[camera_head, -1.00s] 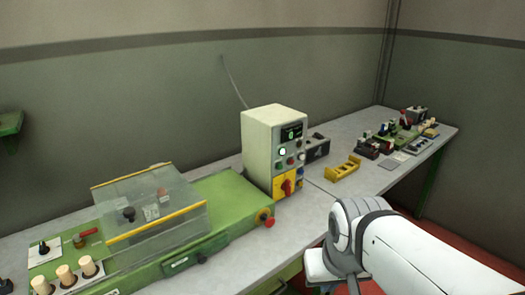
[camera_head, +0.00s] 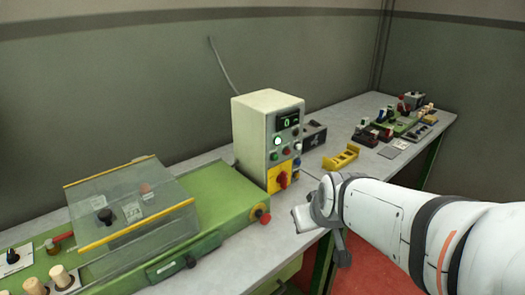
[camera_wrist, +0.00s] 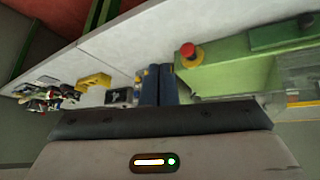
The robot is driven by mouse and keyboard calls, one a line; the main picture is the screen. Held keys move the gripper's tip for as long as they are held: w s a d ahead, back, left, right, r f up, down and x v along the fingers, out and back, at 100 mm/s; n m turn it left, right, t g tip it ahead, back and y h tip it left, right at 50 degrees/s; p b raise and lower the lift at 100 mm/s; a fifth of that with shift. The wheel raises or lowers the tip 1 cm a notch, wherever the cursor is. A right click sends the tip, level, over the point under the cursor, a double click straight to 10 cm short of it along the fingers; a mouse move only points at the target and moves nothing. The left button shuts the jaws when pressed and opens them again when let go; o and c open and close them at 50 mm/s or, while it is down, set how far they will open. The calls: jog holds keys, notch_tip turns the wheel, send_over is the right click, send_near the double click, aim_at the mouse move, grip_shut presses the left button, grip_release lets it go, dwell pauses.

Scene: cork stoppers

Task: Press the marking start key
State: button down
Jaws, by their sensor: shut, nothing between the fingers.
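A cream control box (camera_head: 248,135) stands on the bench in the head view. Its front has a small display (camera_head: 288,120), a brightly lit key (camera_head: 277,141), a green button (camera_head: 274,156), a red button (camera_head: 286,151) and a yellow panel with a red rotary switch (camera_head: 283,180). Key labels are too small to read. My gripper (camera_head: 303,217) is in front of the bench edge, below and right of the box and apart from it. In the wrist view its dark fingers (camera_wrist: 159,85) are together and empty, hiding most of the box.
A green machine with a clear hinged cover (camera_head: 130,210) and a red emergency button (camera_head: 262,214) is left of the box. A yellow holder (camera_head: 341,157) and a dark block (camera_head: 314,137) lie to the right. Several small items (camera_head: 395,127) crowd the bench's far end.

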aim_at(276, 158)
jog(key=w+d+f+n+t+h+b, duration=0.1)
jog(key=w+t+b, duration=0.3)
jog(key=w, duration=0.7)
jog(key=w+d+f+n+t+h+b, duration=0.2)
jog(key=w+f+n+t+b, duration=0.1)
jog(key=w+t, duration=0.4)
jog(key=w+n+b, duration=0.1)
jog(key=w+b, duration=0.1)
jog(key=w, duration=0.1)
jog(key=shift+w+n+t+b, duration=0.3)
jog(key=shift+w, duration=0.05)
jog(key=w+a+p, duration=0.2)
jog(key=w+a, duration=0.3)
jog(key=w, duration=0.2)
jog(key=shift+w+a+f, duration=0.1)
dwell(0.9)
jog(key=shift+w+a, duration=0.2)
jog(key=shift+w, duration=0.1)
